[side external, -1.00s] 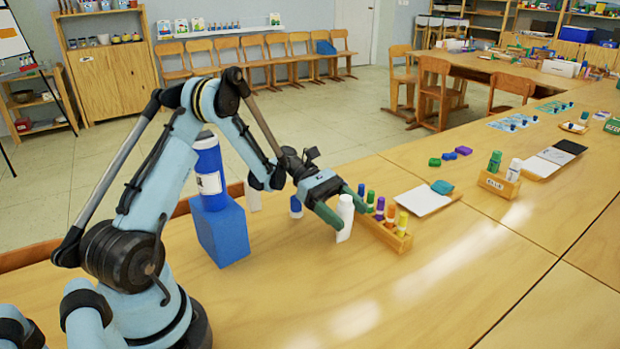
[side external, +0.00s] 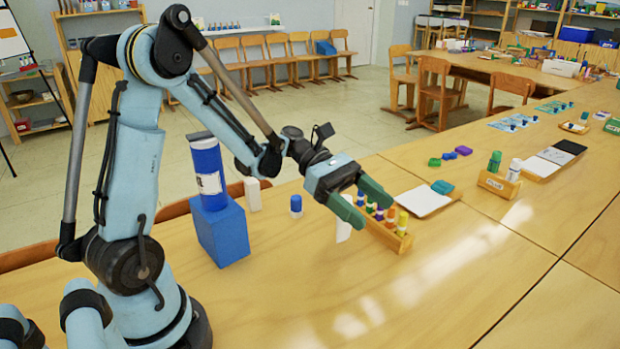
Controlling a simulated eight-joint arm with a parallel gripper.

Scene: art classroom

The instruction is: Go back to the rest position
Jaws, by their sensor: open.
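My gripper (side external: 376,213) has two green fingers spread apart, and nothing shows between them. It hangs above the table (side external: 330,290), in front of a white bottle (side external: 343,232) and a wooden rack (side external: 397,242) of colored bottles. The gripper hides most of the white bottle and part of the rack. The white bottle appears to stand on the table, apart from the fingers as far as I can tell.
A blue block (side external: 222,233) with a blue-and-white bottle (side external: 208,172) on top stands near my arm. A small blue-capped bottle (side external: 296,206) and a white bottle (side external: 252,194) stand behind. A white tray (side external: 421,203) lies to the right. The front table area is clear.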

